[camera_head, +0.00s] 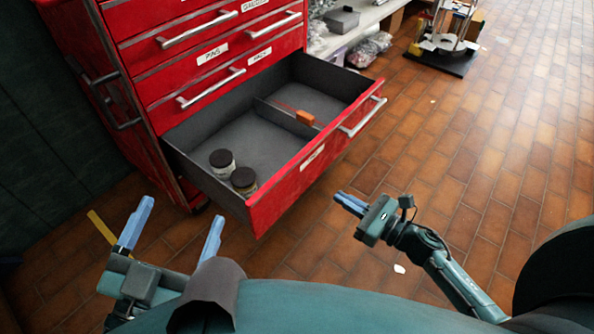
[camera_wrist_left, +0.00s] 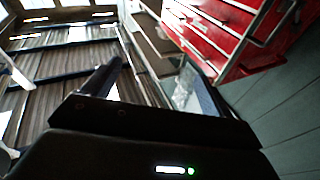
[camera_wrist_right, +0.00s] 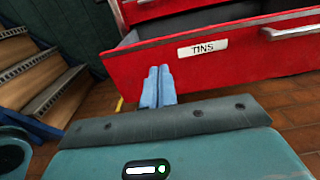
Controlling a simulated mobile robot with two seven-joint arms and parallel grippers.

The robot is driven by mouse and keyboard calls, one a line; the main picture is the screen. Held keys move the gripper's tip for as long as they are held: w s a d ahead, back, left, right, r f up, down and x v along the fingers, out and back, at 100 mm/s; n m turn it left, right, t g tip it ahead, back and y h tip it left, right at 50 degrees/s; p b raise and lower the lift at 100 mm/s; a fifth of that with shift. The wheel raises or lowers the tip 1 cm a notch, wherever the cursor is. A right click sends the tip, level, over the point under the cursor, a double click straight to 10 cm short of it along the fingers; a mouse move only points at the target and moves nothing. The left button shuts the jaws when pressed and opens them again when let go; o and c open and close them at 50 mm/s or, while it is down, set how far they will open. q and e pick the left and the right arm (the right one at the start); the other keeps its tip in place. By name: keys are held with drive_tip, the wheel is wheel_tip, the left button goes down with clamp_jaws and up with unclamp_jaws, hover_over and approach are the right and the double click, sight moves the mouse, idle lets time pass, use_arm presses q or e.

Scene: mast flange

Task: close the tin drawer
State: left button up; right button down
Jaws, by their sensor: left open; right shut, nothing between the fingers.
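The tin drawer (camera_head: 312,153) is the bottom drawer of a red cabinet and stands pulled far out. Its red front with a "TINS" label shows close in the right wrist view (camera_wrist_right: 240,58). Two dark-lidded jars (camera_head: 222,163) and an orange item (camera_head: 305,118) lie inside it, with a divider between them. My right gripper (camera_head: 350,203) is shut and empty, in front of the drawer front and apart from it in the head view. Its blue fingers (camera_wrist_right: 158,85) point at the drawer front. My left gripper (camera_head: 176,232) is open and empty, left of the drawer's near corner.
The red cabinet (camera_head: 130,60) has closed drawers above and a side handle (camera_head: 120,105). A shelf with grey bins and bags (camera_head: 345,30) stands behind it. A dark stand (camera_head: 445,50) is at the back right. The brick floor (camera_head: 490,150) on the right is mostly clear.

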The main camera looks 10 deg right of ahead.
sight(291, 168)
use_arm(q)
drive_tip(key=shift+d+f+n+b, duration=0.2)
drive_tip(key=shift+n+b, duration=0.1)
drive_tip(key=shift+b, duration=0.75)
use_arm(e)
drive_tip(key=x, duration=1.2)
drive_tip(key=shift+w+a, duration=0.2)
drive_tip(key=shift+w, duration=0.05)
use_arm(q)
drive_tip(key=shift+r, duration=0.15)
